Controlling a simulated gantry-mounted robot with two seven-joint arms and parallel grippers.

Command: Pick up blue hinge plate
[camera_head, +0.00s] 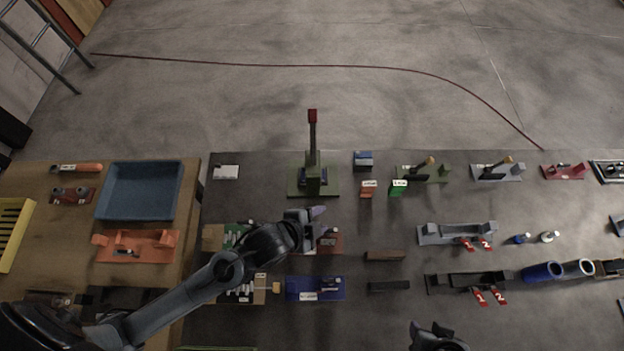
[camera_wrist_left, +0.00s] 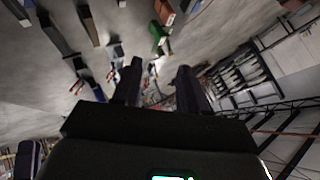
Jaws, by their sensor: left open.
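A flat blue plate (camera_head: 299,290) with a small dark part and a white label lies on the grey table in the head view, near the front, just right of my left arm. I take it for the blue hinge plate. My left gripper (camera_head: 316,212) is above the table, behind the plate and apart from it. In the left wrist view my left gripper (camera_wrist_left: 160,86) shows two spread fingers with nothing between them. The blue plate cannot be made out there. Part of my right gripper (camera_head: 435,338) shows at the bottom edge; its jaws are unclear.
A green stand with a red-topped upright lever (camera_head: 312,150) rises behind my left gripper. A brown block (camera_head: 385,256) and a dark block (camera_head: 388,287) lie right of the plate. A blue tray (camera_head: 140,216) is on the wooden table at left. Bare table lies in front of the dark block.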

